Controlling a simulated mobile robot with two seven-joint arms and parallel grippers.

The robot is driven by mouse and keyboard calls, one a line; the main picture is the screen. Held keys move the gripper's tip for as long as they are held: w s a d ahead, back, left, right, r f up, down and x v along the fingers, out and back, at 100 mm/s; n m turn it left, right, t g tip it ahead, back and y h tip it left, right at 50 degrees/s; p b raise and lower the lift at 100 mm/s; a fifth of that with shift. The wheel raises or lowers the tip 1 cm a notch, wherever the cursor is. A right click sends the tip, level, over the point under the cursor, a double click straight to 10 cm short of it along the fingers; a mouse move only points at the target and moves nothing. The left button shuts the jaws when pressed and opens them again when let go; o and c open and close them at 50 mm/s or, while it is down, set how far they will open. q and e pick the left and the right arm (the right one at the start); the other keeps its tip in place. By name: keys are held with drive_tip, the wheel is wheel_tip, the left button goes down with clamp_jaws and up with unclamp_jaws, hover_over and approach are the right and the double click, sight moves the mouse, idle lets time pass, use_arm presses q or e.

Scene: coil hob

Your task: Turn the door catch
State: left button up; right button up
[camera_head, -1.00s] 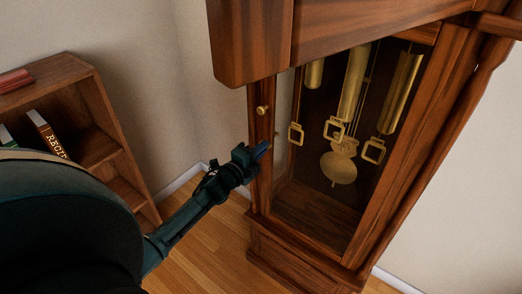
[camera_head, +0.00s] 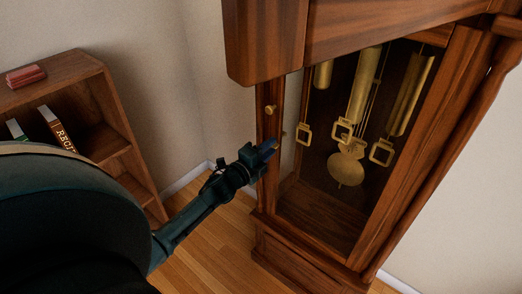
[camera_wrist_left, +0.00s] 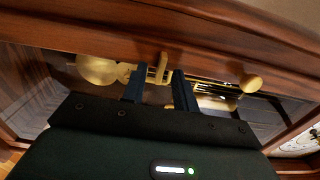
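The tall wooden clock's glazed door (camera_head: 272,165) is closed. In the left wrist view a brass door catch (camera_wrist_left: 162,65) stands out from the wooden door frame. My left gripper (camera_wrist_left: 160,84) is open, with one dark blue finger on each side of the catch; I cannot tell whether either touches it. In the head view my left gripper (camera_head: 270,147) is at the door's left frame, below a round brass knob (camera_head: 270,109). The knob also shows in the left wrist view (camera_wrist_left: 251,83), right of the fingers. My right gripper is not in view.
Behind the glass hang brass weights (camera_head: 365,85) and a pendulum (camera_head: 346,168). A wooden bookcase (camera_head: 118,145) with a few books stands at the left, behind my arm. Wooden floor (camera_head: 215,240) shows between the bookcase and the clock.

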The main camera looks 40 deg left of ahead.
use_arm(q)
drive_tip(key=s+a, duration=0.1)
drive_tip(key=s, duration=1.2)
drive_tip(key=shift+b, duration=0.3)
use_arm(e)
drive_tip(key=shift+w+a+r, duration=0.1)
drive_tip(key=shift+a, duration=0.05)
